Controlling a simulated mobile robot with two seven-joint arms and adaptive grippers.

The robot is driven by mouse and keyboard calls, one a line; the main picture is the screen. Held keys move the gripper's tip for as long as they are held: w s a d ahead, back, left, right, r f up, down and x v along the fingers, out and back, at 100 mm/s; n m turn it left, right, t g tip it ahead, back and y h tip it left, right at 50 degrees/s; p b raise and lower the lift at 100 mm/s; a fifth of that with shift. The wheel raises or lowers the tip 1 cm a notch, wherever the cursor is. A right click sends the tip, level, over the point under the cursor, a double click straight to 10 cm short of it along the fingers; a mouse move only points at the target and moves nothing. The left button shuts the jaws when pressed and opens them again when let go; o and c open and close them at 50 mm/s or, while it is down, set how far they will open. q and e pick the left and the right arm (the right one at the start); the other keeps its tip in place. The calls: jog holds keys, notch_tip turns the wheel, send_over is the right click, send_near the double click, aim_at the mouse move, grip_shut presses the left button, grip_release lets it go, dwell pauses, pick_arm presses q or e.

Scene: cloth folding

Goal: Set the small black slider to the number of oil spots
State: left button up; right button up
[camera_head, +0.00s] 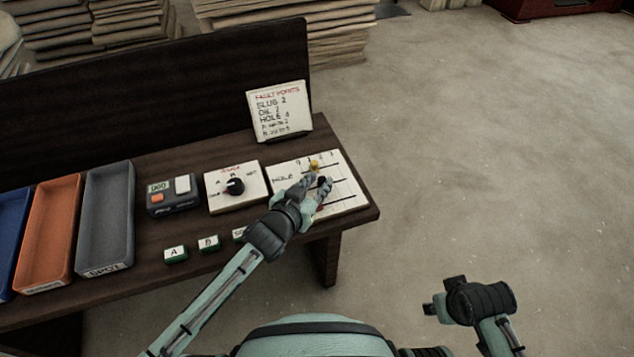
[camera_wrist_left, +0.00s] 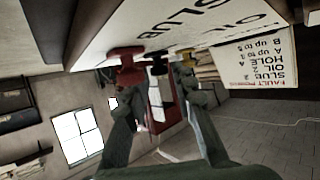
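The slider board (camera_head: 345,194) lies flat at the table's right end, with several numbers along its far edge. The small black slider (camera_head: 324,181) is on its middle line, partly hidden by my left gripper (camera_head: 316,187). In the left wrist view, the black slider (camera_wrist_left: 158,64) stands between the spread fingertips of my left gripper (camera_wrist_left: 154,80), with gaps visible. A red slider (camera_wrist_left: 126,62) is close to one fingertip and a yellow slider (camera_wrist_left: 185,56) to the other. My right gripper (camera_head: 438,308) is over the floor; its fingers are unclear. No oil spots are visible.
A "FAULT POINTS" card (camera_head: 279,109) stands behind the board. Left of the board are a dial panel (camera_head: 236,186), a grey box with buttons (camera_head: 172,196), small labelled blocks (camera_head: 208,243), and grey (camera_head: 105,215), orange (camera_head: 50,226) and blue trays (camera_head: 10,228). Floor right of the table is clear.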

pick_arm(q)
jog(key=shift+r, duration=0.15)
notch_tip(320, 180, up, 10)
dwell(0.3)
dwell(0.4)
